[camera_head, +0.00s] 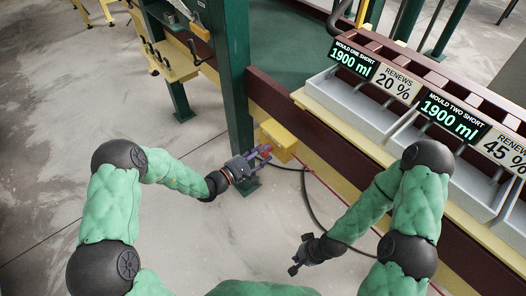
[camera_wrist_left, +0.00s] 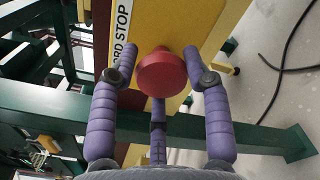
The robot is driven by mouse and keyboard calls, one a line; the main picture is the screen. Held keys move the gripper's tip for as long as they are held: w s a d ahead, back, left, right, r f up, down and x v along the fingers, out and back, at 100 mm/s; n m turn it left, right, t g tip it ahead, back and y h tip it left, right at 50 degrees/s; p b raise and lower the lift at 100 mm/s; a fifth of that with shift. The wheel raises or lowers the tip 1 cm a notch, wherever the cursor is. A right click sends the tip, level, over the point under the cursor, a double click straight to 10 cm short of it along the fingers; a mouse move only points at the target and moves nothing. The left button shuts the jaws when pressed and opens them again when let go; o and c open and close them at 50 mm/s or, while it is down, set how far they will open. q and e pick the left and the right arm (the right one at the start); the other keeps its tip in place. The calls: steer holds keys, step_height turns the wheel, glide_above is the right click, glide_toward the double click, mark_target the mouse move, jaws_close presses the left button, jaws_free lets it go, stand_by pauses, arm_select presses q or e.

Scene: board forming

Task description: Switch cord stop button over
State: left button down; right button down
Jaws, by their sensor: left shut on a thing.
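The cord stop button is a round red knob (camera_wrist_left: 162,74) on a yellow box (camera_wrist_left: 190,22) with a white label reading "RD STOP" (camera_wrist_left: 122,28), partly cut off in the left wrist view. In the head view the yellow box (camera_head: 279,138) is fixed low beside the green post. My left gripper (camera_head: 264,155) is at the front of the box. Its purple fingers (camera_wrist_left: 172,65) sit on both sides of the red button and are shut on it. My right gripper (camera_head: 299,255) hangs low over the floor, away from the box; its fingers are too small to judge.
A green post (camera_head: 232,80) stands just left of the box. Grey trays (camera_head: 350,98) with mould displays (camera_head: 352,61) run along the right. A black cable (camera_head: 308,195) curves over the floor. The concrete floor (camera_head: 150,230) is open in front.

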arm_select(q)
steer(key=c, duration=0.7)
jaws_free()
steer(key=shift+s+d, duration=0.1)
steer(key=shift+s, duration=0.1)
steer(key=shift+o, duration=0.5)
steer(key=shift+s, duration=0.1)
steer(key=v, duration=1.2)
